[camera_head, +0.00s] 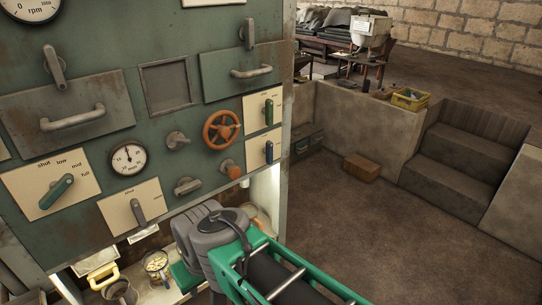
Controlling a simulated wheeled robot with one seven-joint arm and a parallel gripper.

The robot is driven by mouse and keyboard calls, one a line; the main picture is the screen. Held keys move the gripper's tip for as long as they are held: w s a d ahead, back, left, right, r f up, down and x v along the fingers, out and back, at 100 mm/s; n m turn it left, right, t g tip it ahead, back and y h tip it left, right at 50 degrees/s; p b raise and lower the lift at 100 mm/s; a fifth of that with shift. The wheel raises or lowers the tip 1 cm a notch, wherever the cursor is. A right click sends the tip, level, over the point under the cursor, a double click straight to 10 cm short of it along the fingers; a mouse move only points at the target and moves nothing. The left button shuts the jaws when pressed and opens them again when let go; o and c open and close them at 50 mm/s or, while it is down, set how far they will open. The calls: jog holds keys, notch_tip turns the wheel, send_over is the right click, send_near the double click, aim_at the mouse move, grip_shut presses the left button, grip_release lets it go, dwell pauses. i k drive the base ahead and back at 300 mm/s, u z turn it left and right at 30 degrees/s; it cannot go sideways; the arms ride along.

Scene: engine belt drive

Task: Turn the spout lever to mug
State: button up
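No lever here carries a label I can read as "mug", so I cannot tell which is the spout lever. A grey lever (138,212) stands on a cream plate at the panel's bottom. A green lever (268,112) and a blue lever (268,152) sit upright on two cream plates at the panel's right edge. A teal lever (56,191) is on a plate marked shut, low, mid, full. A copper-coloured spout-like fitting (231,169) juts out below the red handwheel. My grey and green arm crosses the bottom centre; my gripper is not visible.
The green panel (105,85) fills the left, with a red handwheel (221,131), a gauge (128,159) and projecting drawer handles. Below, a lit shelf holds a bowl (157,262) and a metal container (120,292). Open floor (400,245) lies right, before steps (465,150).

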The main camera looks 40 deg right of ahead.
aim_at(269, 151)
jog(key=u, duration=1.75)
jog(key=k, duration=1)
jog(key=z, duration=1.15)
jog(key=i, duration=0.5)
jog(key=z, duration=0.05)
